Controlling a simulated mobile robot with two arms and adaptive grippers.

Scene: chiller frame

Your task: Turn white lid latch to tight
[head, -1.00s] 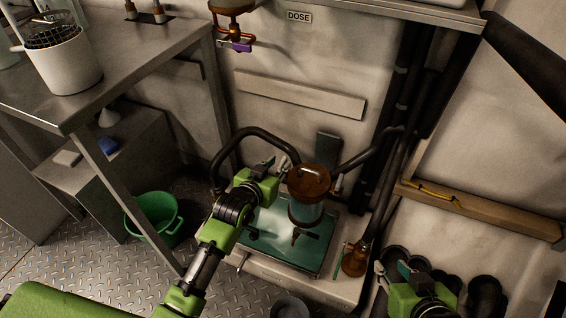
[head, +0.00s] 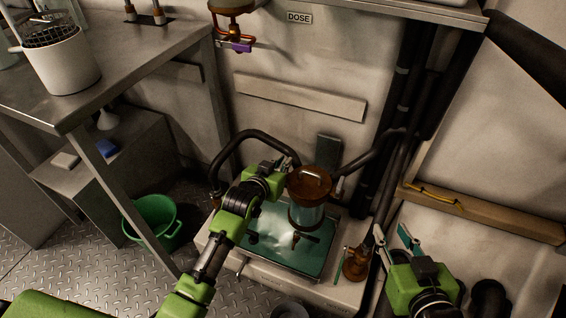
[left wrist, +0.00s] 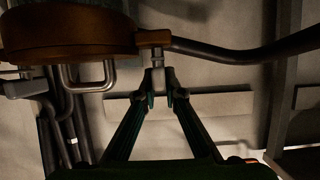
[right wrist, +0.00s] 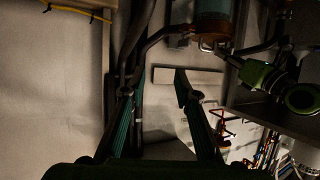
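The glass vessel (head: 307,215) with a copper-brown lid (head: 312,180) stands on a teal-topped white unit. In the left wrist view the lid (left wrist: 65,35) fills the upper left. A small pale grey piece, seemingly the lid latch (left wrist: 156,58), hangs at the lid's right edge. My left gripper (head: 288,163) is beside the lid's left rim in the head view. In the left wrist view its fingertips (left wrist: 159,90) are closed together around the pale piece; exact contact is dark. My right gripper (head: 395,240) is open and empty, right of the vessel.
A black hose (head: 245,137) curves behind my left gripper. A small brown bottle (head: 356,264) stands between the vessel and my right gripper. Dark pipes (head: 395,130) run up the wall. A green bucket (head: 158,220) sits on the floor at left.

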